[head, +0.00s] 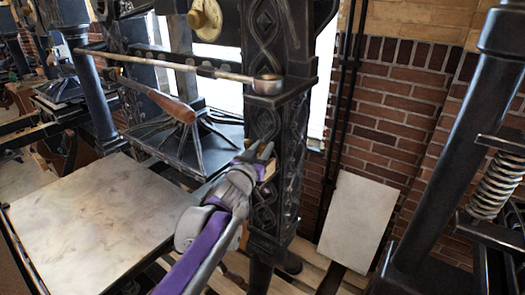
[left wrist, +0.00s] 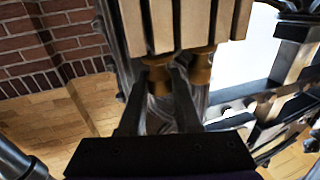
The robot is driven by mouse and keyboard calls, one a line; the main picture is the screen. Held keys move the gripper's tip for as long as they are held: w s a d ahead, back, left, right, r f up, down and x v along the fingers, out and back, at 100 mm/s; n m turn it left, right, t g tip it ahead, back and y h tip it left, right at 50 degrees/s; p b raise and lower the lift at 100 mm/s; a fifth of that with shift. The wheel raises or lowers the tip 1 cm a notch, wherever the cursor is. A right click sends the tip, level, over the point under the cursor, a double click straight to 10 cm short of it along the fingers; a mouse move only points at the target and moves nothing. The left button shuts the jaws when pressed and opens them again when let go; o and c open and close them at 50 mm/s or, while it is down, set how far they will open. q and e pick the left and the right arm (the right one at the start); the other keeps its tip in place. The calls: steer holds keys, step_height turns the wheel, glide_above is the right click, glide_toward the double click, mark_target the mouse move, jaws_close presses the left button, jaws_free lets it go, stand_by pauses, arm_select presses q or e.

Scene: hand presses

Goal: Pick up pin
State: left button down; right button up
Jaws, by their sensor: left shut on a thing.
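My left gripper (head: 264,152) is at the dark, ornamented upright of the hand press (head: 266,120), below the round cup at the bar's end. In the left wrist view its two dark fingers (left wrist: 168,75) are close together and shut on a brass-coloured pin (left wrist: 157,72), partly hidden by the fingers. A similar brass-coloured piece (left wrist: 200,66) is just to its right. Both sit under a pale, grooved wooden block (left wrist: 185,25). In the head view a small tan patch shows beside the fingertips. My right gripper is not in view.
The press's pale flat bed (head: 100,215) lies at the left. A long bar with a wooden handle (head: 170,105) crosses above it. A pale board (head: 357,222) leans against the brick wall (head: 405,110). Another press with a coil spring (head: 495,185) stands at the right.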

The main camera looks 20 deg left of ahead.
arm_select(q)
step_height(320, 180, up, 10)
steer(key=shift+f, duration=0.1)
steer(key=shift+r+p, duration=0.95)
steer(key=shift+r, duration=1.8)
steer(key=shift+f, duration=0.1)
